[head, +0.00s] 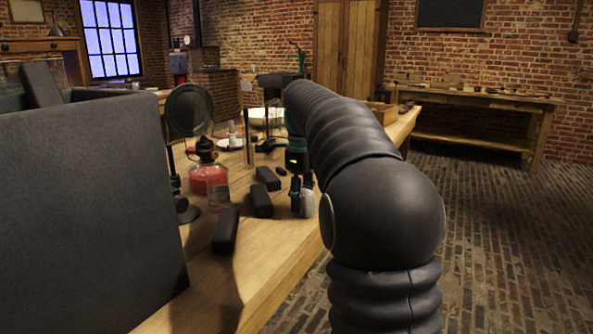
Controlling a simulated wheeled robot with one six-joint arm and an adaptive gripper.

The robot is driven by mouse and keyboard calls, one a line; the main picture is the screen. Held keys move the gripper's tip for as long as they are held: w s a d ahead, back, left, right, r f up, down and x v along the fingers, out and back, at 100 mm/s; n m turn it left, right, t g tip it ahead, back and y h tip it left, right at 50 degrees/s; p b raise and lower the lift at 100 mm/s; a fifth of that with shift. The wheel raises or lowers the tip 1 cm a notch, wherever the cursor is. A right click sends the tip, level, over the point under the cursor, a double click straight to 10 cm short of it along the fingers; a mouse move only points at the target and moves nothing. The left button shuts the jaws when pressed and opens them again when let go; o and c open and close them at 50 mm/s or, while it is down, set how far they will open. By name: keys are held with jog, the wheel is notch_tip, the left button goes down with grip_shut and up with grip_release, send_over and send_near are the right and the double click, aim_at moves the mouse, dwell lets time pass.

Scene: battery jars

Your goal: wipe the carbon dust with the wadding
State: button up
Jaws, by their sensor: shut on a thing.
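My gripper (303,208) points down at the right edge of the wooden table (215,300), beyond my dark ribbed arm. It is shut on a small pale grey-white lump, which looks like the wadding (309,203). The lump is low, at or just above the tabletop; I cannot tell whether it touches. My arm hides part of the table to the right of the gripper. I cannot make out the carbon dust in this view.
Several black blocks lie left of the gripper, the nearest one (225,230) toward me. A large dark panel (85,215) fills the left. Bare tabletop shows in front.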

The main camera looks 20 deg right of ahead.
jog(key=shift+s+a, duration=0.35)
jog(key=shift+a, duration=0.2)
jog(key=shift+s+a, duration=0.35)
jog(key=shift+a, duration=0.2)
notch_tip(320, 180, up, 3)
jog(key=shift+d+r+p, duration=0.1)
jog(key=shift+r+p, duration=0.05)
jog(key=shift+p, duration=0.5)
notch_tip(320, 180, up, 5)
jog(key=shift+f, duration=0.1)
jog(key=shift+s, duration=0.1)
